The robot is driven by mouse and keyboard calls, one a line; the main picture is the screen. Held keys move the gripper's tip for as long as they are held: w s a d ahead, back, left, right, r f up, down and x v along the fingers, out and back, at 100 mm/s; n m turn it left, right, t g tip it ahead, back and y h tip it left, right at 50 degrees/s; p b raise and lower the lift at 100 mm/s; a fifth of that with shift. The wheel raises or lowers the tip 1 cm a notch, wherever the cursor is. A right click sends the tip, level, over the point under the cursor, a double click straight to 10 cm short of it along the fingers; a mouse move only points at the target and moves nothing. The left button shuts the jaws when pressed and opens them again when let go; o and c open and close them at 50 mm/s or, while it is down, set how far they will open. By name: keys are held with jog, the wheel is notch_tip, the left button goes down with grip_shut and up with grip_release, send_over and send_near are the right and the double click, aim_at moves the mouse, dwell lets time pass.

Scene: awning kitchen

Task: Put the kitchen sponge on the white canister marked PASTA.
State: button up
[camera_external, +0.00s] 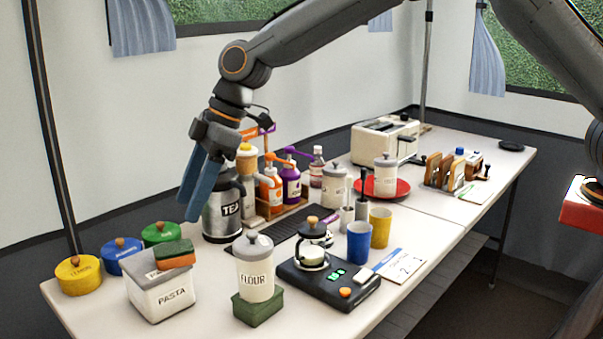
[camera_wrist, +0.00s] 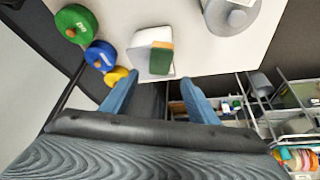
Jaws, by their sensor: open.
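The kitchen sponge (camera_external: 174,253), green with an orange layer, lies on top of the white canister marked PASTA (camera_external: 163,297), toward the back right of its grey lid. In the wrist view the sponge (camera_wrist: 160,60) also shows on the canister top (camera_wrist: 138,58). My gripper (camera_external: 197,213) has blue fingers pointing down; it is open and empty, above and to the right of the sponge, apart from it. In the wrist view the fingertips (camera_wrist: 159,77) are spread, with the sponge beyond the gap between them. Whether the lid's knob lies under the sponge I cannot tell.
Yellow (camera_external: 79,275), blue (camera_external: 122,256) and green (camera_external: 160,234) tins stand left of and behind the canister. A FLOUR jar (camera_external: 255,268) on a green block stands to the right. Free table lies at the front left.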

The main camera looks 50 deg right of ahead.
jog(key=shift+v, duration=1.2)
jog(key=s+d+f+m+h, duration=0.2)
jog(key=s+d+m, duration=0.25)
jog(key=d, duration=1.05)
jog(key=s+d+f+m+h, duration=0.1)
jog(key=s+d+m, duration=0.3)
jog(key=d, duration=1.1)
jog(key=s+d+f+m+h, duration=0.1)
jog(key=s+d+f+m, duration=0.1)
jog(key=s+d, duration=0.6)
jog(key=s+d+f+m+g+h, duration=0.1)
jog(key=s+d+f+m, duration=0.1)
jog(key=s+d, duration=0.6)
jog(key=s+m, duration=0.1)
jog(key=s, duration=0.4)
jog(key=shift+s+d+f+g, duration=0.2)
jog(key=shift+d+f+g, duration=0.1)
jog(key=shift+d+f, duration=0.1)
